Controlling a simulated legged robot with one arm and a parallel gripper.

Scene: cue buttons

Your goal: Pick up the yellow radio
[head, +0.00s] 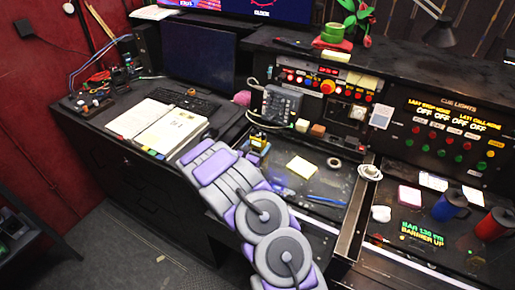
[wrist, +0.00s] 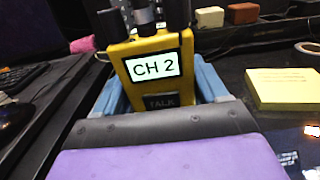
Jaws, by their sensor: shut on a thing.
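The yellow radio (wrist: 188,52) stands upright in the wrist view, with a lit screen reading "CH 2" and a "TALK" button below it. Blue fingers of my gripper (wrist: 160,88) sit on both sides of its lower body, shut on it. In the head view the radio (head: 257,138) is a small yellow shape at the end of my purple and grey arm, over the black desk. My gripper (head: 255,150) there is mostly hidden by the arm. I cannot tell whether the radio's base touches the desk.
A yellow sticky pad (head: 301,167) and a tape roll (head: 334,162) lie right of the radio. A dark boxy device (head: 281,104) and small blocks (head: 317,130) are behind it. An open binder (head: 160,125) lies left. Blue (head: 449,205) and red (head: 493,224) mugs stand far right.

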